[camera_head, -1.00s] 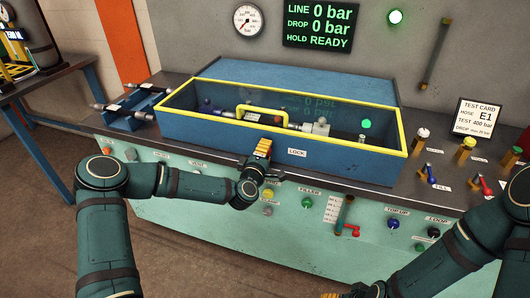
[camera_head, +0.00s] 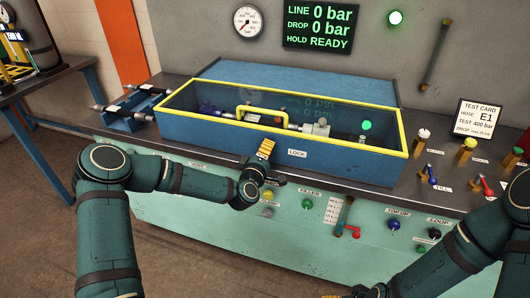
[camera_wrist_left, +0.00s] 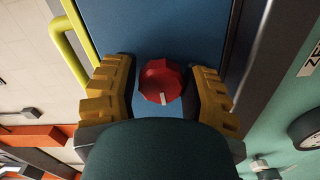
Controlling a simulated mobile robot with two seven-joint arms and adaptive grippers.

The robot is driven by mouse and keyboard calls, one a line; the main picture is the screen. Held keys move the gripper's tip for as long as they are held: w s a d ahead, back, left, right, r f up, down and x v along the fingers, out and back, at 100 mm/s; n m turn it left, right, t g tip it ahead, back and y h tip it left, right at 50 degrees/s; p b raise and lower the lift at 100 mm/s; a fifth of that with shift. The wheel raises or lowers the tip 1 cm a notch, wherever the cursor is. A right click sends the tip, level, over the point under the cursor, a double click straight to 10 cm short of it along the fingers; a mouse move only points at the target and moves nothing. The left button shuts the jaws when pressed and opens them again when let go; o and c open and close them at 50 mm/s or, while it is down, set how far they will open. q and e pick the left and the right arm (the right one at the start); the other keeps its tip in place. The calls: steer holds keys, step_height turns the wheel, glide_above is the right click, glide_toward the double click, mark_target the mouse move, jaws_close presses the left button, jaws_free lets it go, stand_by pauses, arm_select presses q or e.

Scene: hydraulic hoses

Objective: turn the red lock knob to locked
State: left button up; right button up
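The red lock knob (camera_wrist_left: 160,82) shows in the left wrist view on the blue front of the test box, with a short white mark at its lower edge. In the head view it is hidden behind my left gripper (camera_head: 265,150), left of the LOCK label (camera_head: 297,153). My left gripper's yellow fingers (camera_wrist_left: 160,92) stand on either side of the knob, with narrow gaps showing, so it looks open around it. Of my right gripper (camera_head: 333,296), only a sliver shows at the bottom edge of the head view.
The blue box (camera_head: 350,166) has a yellow-rimmed clear lid and a yellow handle (camera_head: 262,109); a hose assembly lies inside. Knobs and valves line the green front panel (camera_head: 290,235) below. A test card (camera_head: 478,118) stands at the right. The display (camera_head: 320,24) reads 0 bar, READY.

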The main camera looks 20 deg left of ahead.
arm_select(q)
steer(key=shift+o, duration=1.4)
steer(key=shift+d, duration=0.15)
steer(key=shift+s, duration=0.1)
steer(key=s, duration=1.1)
steer(key=shift+s+a, duration=0.3)
steer(key=shift+s, duration=0.1)
